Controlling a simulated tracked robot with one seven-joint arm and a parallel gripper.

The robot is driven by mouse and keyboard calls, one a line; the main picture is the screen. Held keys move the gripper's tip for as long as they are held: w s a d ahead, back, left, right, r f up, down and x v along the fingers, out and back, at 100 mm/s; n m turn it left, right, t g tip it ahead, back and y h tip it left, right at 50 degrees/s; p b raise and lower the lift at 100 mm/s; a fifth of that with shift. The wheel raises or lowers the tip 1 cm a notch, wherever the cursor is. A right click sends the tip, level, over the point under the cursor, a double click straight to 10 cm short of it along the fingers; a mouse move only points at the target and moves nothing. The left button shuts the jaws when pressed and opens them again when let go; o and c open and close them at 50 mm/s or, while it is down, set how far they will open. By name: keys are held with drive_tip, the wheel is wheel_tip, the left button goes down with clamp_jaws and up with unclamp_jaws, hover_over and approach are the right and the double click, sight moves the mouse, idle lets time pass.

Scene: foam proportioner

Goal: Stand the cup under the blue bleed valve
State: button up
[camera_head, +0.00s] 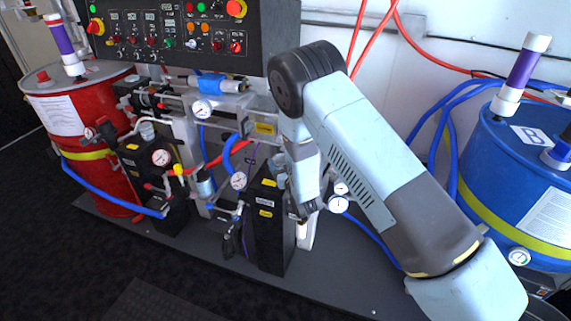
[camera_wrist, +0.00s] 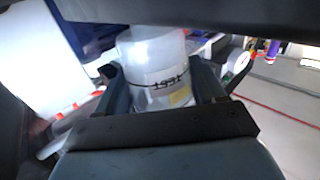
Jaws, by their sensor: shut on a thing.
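In the wrist view a whitish, translucent cup (camera_wrist: 152,55) with dark lettering and a yellowish patch sits between the two fingers of my gripper (camera_wrist: 160,88). The fingers are shut on its sides. The cup's far end is partly cut off by a dark shape above. In the head view my gripper (camera_head: 303,208) points down beside the dark pump block (camera_head: 268,225), right of the middle of the machine; my own arm partly covers it. The cup cannot be made out there. I cannot tell which fitting is the blue bleed valve.
Gauges (camera_head: 338,204), hoses and pipes crowd around my gripper. A red drum (camera_head: 75,110) stands left and a blue drum (camera_head: 505,170) right. A control panel (camera_head: 180,30) hangs behind. The dark base plate (camera_head: 330,275) is clear in front of the right side.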

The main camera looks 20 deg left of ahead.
drive_tip(key=shift+w+d+f, duration=0.1)
drive_tip(key=shift+w+f, duration=0.1)
drive_tip(key=shift+w, duration=0.35)
drive_tip(key=shift+w+f, duration=0.2)
drive_tip(key=shift+w, duration=0.35)
drive_tip(key=shift+f, duration=0.35)
drive_tip(key=o, duration=1)
drive_tip(key=shift+f, duration=0.1)
drive_tip(key=v, duration=1.2)
drive_tip(key=shift+d, duration=0.1)
